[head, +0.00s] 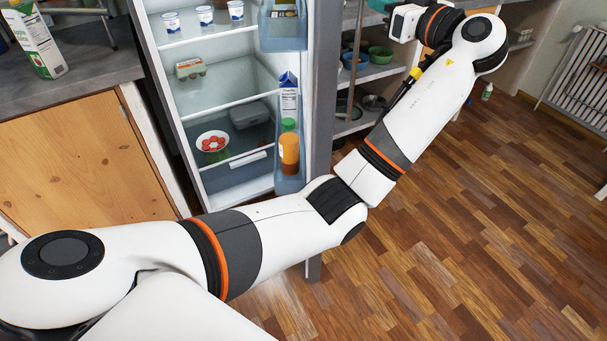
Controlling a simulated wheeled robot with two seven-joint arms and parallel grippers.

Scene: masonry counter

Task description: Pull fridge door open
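The fridge (216,95) stands open left of centre, with its lit shelves in plain view. Its door (324,90) is swung well out, and I see its grey edge and the bins on its inner side. My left arm crosses in front of the door's lower part and reaches up to the right, past the door's outer side. The white wrist end of my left gripper (405,22) is at the top edge, right of the door. Its fingers are not clearly visible, and I cannot tell whether it touches the door. My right gripper is not in view.
The fridge holds yogurt cups (205,15), an egg carton (190,68) and a bowl of red food (212,143). A milk carton (288,98) and an orange bottle (289,153) stand in the door. A wooden cabinet (85,150) is at left. Floor (480,220) at right is clear.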

